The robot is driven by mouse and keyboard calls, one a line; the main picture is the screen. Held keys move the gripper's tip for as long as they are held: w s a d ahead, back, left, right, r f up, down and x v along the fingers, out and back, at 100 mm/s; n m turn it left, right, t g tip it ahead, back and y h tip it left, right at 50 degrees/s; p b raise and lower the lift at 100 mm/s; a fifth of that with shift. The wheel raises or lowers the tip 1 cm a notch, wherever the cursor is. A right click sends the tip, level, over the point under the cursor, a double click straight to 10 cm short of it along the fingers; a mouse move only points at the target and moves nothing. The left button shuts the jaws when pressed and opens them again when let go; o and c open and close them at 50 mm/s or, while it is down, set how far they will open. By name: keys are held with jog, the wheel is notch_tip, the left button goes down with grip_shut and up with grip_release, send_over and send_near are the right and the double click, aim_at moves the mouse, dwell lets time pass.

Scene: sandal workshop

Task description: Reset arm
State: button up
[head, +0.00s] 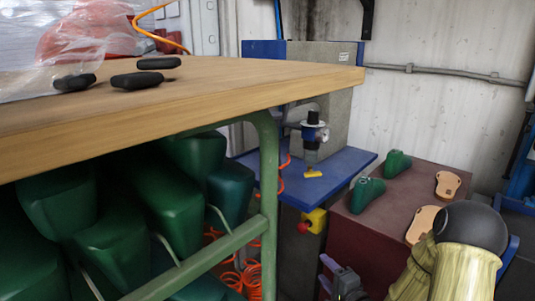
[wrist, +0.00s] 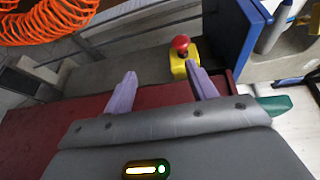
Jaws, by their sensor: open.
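My gripper shows in the wrist view (wrist: 161,74) with its two lilac fingers spread apart and nothing seen between them. In the head view my gripper (head: 326,273) is at the bottom, low in front of the dark red bench (head: 372,228), with part of it cut off by the frame. My arm shows at the lower right of the head view and hides part of that bench. In the wrist view, the fingers lie over the dark red surface (wrist: 60,128), near a red button on a yellow box (wrist: 180,68).
Two green shoe lasts (head: 368,194) and two tan soles (head: 447,184) lie on the red bench. A blue-topped machine (head: 345,165) stands beside it. A wooden table (head: 240,90) fills the left, with green lasts below. Orange coiled hose (wrist: 45,20) hangs near my gripper.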

jog(key=s+a+r+n+g+h, duration=0.1)
jog(key=s+a+n+g+h, duration=0.15)
jog(key=s+n+g, duration=0.6)
jog(key=s+a+r+n+g+h, duration=0.15)
jog(key=s+n+g+h, duration=0.35)
jog(key=s, duration=0.6)
notch_tip(320, 180, up, 31)
jog(key=y+p, duration=0.1)
jog(key=p, duration=2.9)
jog(key=shift+d+n+t, duration=0.3)
jog(key=shift+n+t, duration=0.05)
jog(key=shift+s, duration=0.1)
